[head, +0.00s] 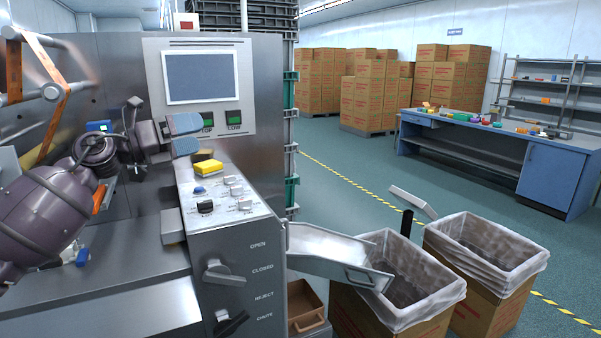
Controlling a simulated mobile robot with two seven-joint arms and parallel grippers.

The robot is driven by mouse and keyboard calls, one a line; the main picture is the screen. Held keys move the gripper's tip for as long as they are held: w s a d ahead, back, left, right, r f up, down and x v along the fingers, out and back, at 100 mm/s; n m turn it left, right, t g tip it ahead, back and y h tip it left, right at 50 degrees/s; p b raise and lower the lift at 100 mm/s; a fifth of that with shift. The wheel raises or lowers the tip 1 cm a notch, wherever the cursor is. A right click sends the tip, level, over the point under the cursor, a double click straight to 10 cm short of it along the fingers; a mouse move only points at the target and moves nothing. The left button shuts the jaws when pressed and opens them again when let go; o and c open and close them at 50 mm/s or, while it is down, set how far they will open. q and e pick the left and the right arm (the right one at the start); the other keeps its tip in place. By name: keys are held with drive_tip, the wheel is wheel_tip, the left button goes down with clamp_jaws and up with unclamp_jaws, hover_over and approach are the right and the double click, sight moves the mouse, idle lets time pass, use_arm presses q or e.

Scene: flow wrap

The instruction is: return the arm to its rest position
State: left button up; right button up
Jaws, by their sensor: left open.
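My left arm (50,205) comes in from the left, in front of the steel wrapping machine (115,260). My left gripper (186,135) is open, with its two blue-grey fingertips apart and nothing seen between them. It is level with the lower edge of the machine's screen panel (203,78), just above the sloped control box (230,195). A yellow button block (209,167) sits on that box, close below and to the right of the fingertips. I cannot tell whether the lower finger touches anything. My right gripper is not in view.
An orange film web (50,95) runs over rollers at the upper left, near my arm. A lever (224,273) sticks out of the machine front. The floor behind is clear up to a blue bench (550,180).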

use_arm(q)
drive_tip(key=s+a+f+n+t+y, duration=0.2)
drive_tip(key=s+f+n+t+y, duration=0.15)
drive_tip(key=f+n, duration=0.65)
drive_tip(key=s+a+f+n+t+y, duration=0.1)
drive_tip(key=s+f+n+t+y, duration=0.3)
drive_tip(key=f+n, duration=0.65)
drive_tip(key=s+a+f+n+t+y, duration=0.15)
drive_tip(key=f+n+y, duration=0.35)
drive_tip(key=f+n, duration=0.5)
drive_tip(key=s+f+n+g+y, duration=0.2)
drive_tip(key=s+f+n+g, duration=0.1)
drive_tip(key=s+f, duration=0.9)
drive_tip(key=s+a+f+n+g+y, duration=0.1)
drive_tip(key=s+f+n+g, duration=0.3)
drive_tip(key=s+f, duration=0.8)
drive_tip(key=s+n+y, duration=0.1)
drive_tip(key=s+n, duration=0.1)
drive_tip(key=s, duration=0.3)
drive_tip(key=shift+s+a+f, duration=0.15)
drive_tip(key=shift+a+f, duration=0.05)
